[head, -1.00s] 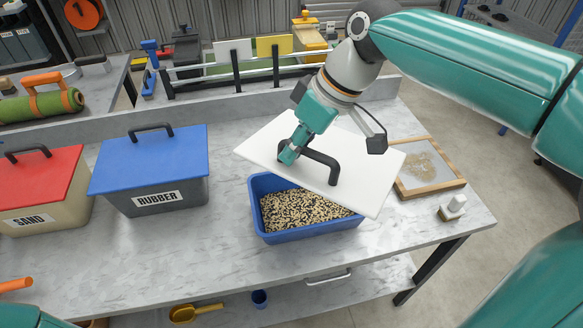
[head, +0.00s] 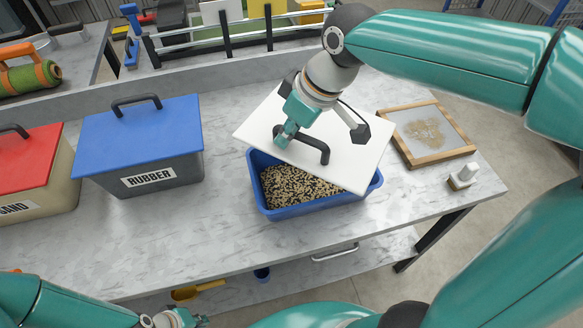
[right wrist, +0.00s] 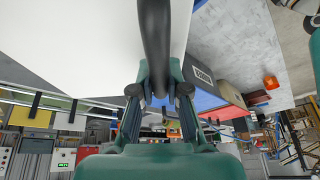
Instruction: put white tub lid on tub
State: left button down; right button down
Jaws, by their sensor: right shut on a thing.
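The white lid (head: 348,150) with a dark handle (head: 318,152) is tilted over the blue tub (head: 290,212) in the head view. The tub holds dark and pale granules, still visible at the left and front. The lid covers the tub's back and right part; whether it touches the rim I cannot tell. My right gripper (head: 284,140) is shut on the lid's handle, which also shows between the fingers in the right wrist view (right wrist: 154,50). My left gripper (head: 180,318) is at the bottom edge of the head view, partly cut off, its fingers unclear.
A grey tub with blue lid (head: 140,135), labelled RUBBER, stands left of the blue tub, and a red-lidded one (head: 28,160) further left. A wooden sieve frame (head: 428,160) and a small white-topped brush (head: 463,177) lie to the right. The bench front is clear.

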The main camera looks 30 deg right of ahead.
aim_at(312, 142)
notch_tip(312, 142, down, 11)
jog(key=shift+f, duration=0.15)
dwell(0.4)
jog(key=c, duration=1.2)
grip_release()
jog(key=v, duration=1.2)
